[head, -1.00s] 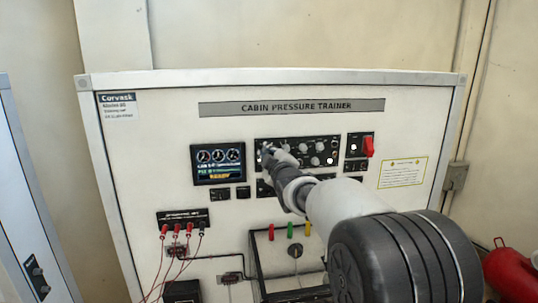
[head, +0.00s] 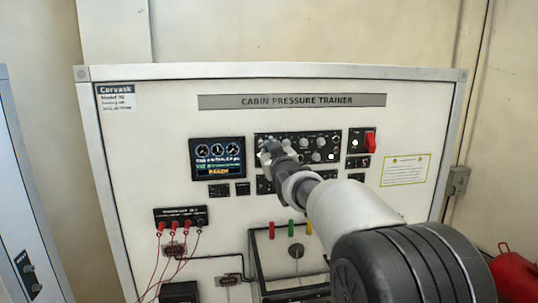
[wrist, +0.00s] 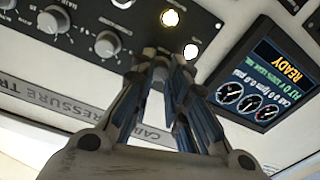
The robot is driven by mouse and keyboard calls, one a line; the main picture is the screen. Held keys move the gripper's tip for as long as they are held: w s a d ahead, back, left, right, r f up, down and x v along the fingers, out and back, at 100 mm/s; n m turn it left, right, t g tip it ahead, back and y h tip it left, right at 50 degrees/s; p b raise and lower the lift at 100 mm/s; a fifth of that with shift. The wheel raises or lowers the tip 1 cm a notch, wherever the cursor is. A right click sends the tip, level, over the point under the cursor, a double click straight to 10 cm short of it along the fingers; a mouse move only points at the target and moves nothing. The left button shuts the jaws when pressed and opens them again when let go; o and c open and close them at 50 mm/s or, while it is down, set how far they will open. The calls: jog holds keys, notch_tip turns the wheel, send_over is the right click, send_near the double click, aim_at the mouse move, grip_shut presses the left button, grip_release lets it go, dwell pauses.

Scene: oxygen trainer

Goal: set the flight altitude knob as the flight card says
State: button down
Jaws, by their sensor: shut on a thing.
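The black knob panel (head: 326,141) is on the upper middle of the white trainer board, with several grey knobs. My gripper (head: 266,151) is at the panel's left end, its jaws shut on a knob that they hide. In the upside-down wrist view, the blue-sided fingers (wrist: 165,70) reach to the panel edge. Their tips hide the held knob, its pointer and its scale. The knob labels are too small to read in the head view. A yellow-bordered card (head: 405,170) is on the right; its text is unreadable, so I cannot tell whether it is the flight card.
A display (head: 217,157) left of my gripper shows three dials and READY; the wrist view shows it clearer (wrist: 265,75). A red switch (head: 370,142) is right of the panel. Red leads (head: 175,228) plug in at lower left. Two round lights (wrist: 190,51) are lit near my fingers.

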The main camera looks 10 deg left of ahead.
jog(key=m+h+b, duration=0.1)
jog(key=m+b, duration=0.2)
jog(key=m, duration=1.1)
jog(key=m+h+b, duration=0.1)
jog(key=m+b, duration=0.2)
jog(key=m, duration=1.1)
jog(key=shift+a+r+m, duration=0.1)
jog(key=shift+a+m, duration=0.1)
jog(key=shift+m, duration=0.2)
jog(key=c, duration=1.5)
grip_release()
jog(key=shift+s, duration=0.15)
